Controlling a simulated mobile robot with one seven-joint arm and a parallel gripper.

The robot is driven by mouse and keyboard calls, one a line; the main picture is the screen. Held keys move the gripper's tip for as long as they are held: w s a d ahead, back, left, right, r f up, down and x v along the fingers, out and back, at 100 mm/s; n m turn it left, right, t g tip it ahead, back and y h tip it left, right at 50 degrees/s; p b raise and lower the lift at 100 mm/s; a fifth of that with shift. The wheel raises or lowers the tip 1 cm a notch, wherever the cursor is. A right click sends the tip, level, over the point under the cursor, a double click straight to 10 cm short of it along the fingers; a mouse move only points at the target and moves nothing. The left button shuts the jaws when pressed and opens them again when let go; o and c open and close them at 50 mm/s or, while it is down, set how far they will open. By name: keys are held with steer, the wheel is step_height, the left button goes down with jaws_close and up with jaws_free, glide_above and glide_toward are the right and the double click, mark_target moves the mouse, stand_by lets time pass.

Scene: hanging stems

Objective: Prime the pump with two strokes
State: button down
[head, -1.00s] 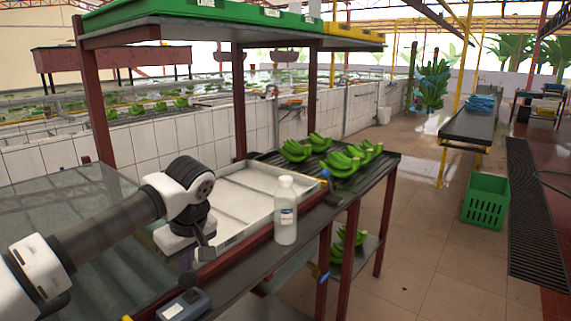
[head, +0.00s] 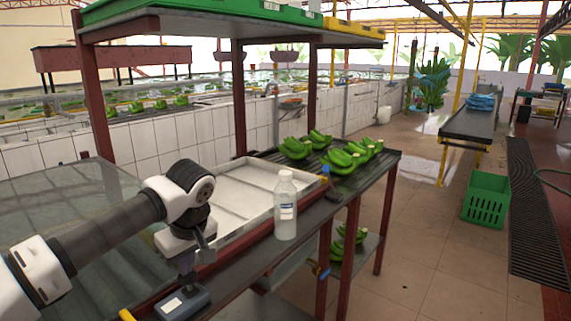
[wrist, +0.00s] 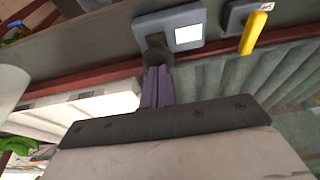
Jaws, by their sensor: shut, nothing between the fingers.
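The pump (head: 183,304) is a small blue-grey box with a white label, on the dark shelf at the bottom of the head view. In the wrist view the pump (wrist: 190,20) is at the top centre, with its dark round knob (wrist: 157,52) facing me. My gripper (wrist: 158,74) is shut and empty, its two purple-grey fingers side by side. Their tips overlap the knob in the wrist view and appear at or just above it. In the head view my gripper (head: 187,277) is right over the pump and hides most of the knob. I cannot tell whether they touch.
A clear bottle with a white cap (head: 286,208) stands on the shelf to the right. Behind it are a pale tray (head: 240,190) and green bananas (head: 342,160). A dark box with a yellow handle (wrist: 253,32) is beside the pump in the wrist view.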

steer(key=shift+f+b, duration=0.5)
steer(key=shift+f, duration=0.35)
steer(key=shift+r, duration=0.15)
steer(key=shift+r+p, duration=1.4)
steer(key=shift+r, duration=0.45)
steer(key=shift+f, duration=0.1)
